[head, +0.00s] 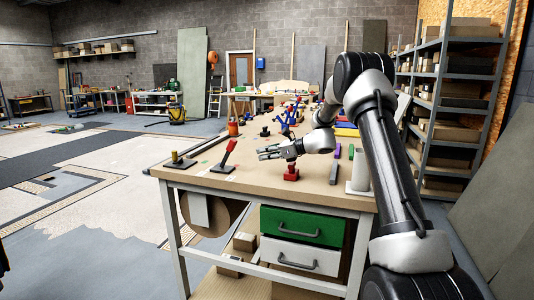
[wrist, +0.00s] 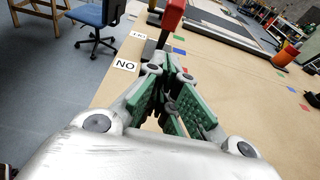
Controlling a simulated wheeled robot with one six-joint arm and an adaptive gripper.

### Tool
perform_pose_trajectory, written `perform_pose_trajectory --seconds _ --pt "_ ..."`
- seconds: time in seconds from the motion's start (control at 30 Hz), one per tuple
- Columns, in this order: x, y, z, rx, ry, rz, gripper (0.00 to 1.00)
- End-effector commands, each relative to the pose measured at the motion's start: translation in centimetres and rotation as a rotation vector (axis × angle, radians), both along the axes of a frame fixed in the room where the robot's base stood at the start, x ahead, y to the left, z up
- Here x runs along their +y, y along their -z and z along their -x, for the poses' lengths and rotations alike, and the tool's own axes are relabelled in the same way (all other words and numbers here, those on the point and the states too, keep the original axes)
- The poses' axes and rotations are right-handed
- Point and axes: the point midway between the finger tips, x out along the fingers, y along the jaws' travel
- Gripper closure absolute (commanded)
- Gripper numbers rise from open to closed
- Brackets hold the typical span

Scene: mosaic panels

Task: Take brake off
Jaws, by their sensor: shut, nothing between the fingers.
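A lever with a red handle (head: 230,146) rises tilted from a dark flat base near the left end of the workbench. Its red handle also shows at the top of the wrist view (wrist: 172,14), beyond my fingertips. My gripper (head: 263,153) is above the bench, to the right of the lever, with its fingers pointing left towards it. In the wrist view my gripper (wrist: 171,69) has its green-padded fingers shut and empty. The fingertips overlap the lower part of the lever in that picture; I cannot tell whether they touch it.
A shorter yellow-handled piece (head: 176,157) stands on a dark base farther left. A red knob-like piece (head: 291,174) stands below my gripper. A "NO" label (wrist: 124,65) lies by the bench edge. Blocks and a white cylinder (head: 360,170) stand to the right.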

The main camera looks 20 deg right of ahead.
Motion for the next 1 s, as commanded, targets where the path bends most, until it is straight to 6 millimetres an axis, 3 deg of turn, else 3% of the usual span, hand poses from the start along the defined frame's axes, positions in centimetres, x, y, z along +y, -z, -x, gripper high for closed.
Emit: perform_pose_trajectory --seconds 0.27,0.43,1.0 --pt "4.7 1.8 -3.3 0.000 -0.002 0.000 1.00" --pt "6.3 0.3 -4.6 -0.002 -0.002 0.002 1.00" --pt "7.2 -0.3 -5.2 0.000 0.001 0.002 1.00"
